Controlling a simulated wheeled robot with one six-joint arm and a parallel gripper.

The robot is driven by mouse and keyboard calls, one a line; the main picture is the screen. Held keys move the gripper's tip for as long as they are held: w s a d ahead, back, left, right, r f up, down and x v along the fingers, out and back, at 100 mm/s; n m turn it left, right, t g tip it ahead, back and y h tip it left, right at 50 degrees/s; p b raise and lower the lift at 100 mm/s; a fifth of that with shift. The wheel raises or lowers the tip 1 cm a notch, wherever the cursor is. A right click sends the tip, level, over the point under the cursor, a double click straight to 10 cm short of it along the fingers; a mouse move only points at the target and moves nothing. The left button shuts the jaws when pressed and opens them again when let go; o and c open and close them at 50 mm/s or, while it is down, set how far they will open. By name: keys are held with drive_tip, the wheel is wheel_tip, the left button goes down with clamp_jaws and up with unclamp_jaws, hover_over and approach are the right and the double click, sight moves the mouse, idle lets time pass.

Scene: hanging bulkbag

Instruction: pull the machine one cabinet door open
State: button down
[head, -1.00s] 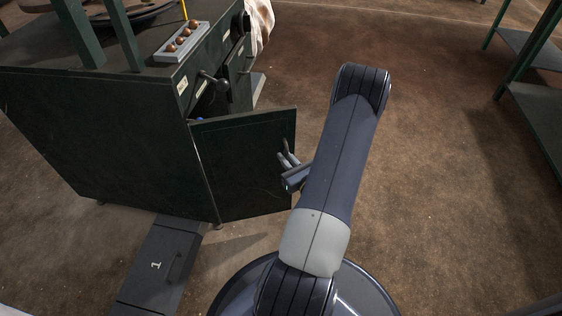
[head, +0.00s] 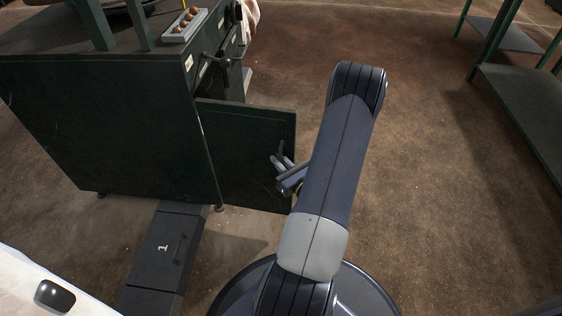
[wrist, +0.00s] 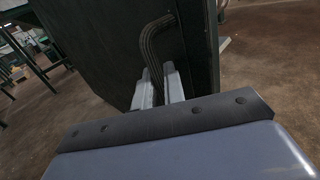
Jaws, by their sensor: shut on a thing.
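The dark green machine cabinet (head: 100,120) stands at the left in the head view. Its door (head: 240,150) is swung out from the front, hinged at the near corner, and stands well open. My gripper (head: 281,164) is at the door's free edge, shut on the handle. In the wrist view the dark, curved handle (wrist: 154,45) rises from between the two fingers of my gripper (wrist: 158,84), against the door panel (wrist: 100,40). My arm hides part of the area right of the door.
A dark step marked 1 (head: 162,248) lies on the floor by the cabinet's near corner. A grey tray of round knobs (head: 184,25) sits on top of the cabinet. A green table (head: 525,105) stands at the right. The floor between is clear.

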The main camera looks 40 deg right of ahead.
drive_tip(key=shift+a, duration=0.15)
drive_tip(key=c, duration=1.8)
unclamp_jaws()
drive_tip(key=shift+w, duration=0.1)
drive_tip(key=shift+c, duration=0.2)
drive_tip(key=s+a+p, duration=0.1)
drive_tip(key=s+p, duration=0.1)
drive_tip(key=s, duration=0.8)
drive_tip(key=shift+s+a, duration=0.3)
drive_tip(key=shift+s, duration=0.05)
drive_tip(key=shift+w, duration=0.1)
drive_tip(key=shift+w+d+b, duration=0.3)
drive_tip(key=shift+w+b, duration=0.05)
drive_tip(key=shift+w, duration=1.4)
drive_tip(key=shift+w+d+b, duration=0.3)
drive_tip(key=shift+w, duration=1.45)
drive_tip(key=shift+w+d+b, duration=0.3)
drive_tip(key=shift+w+b, duration=0.05)
drive_tip(key=shift+w, duration=1.4)
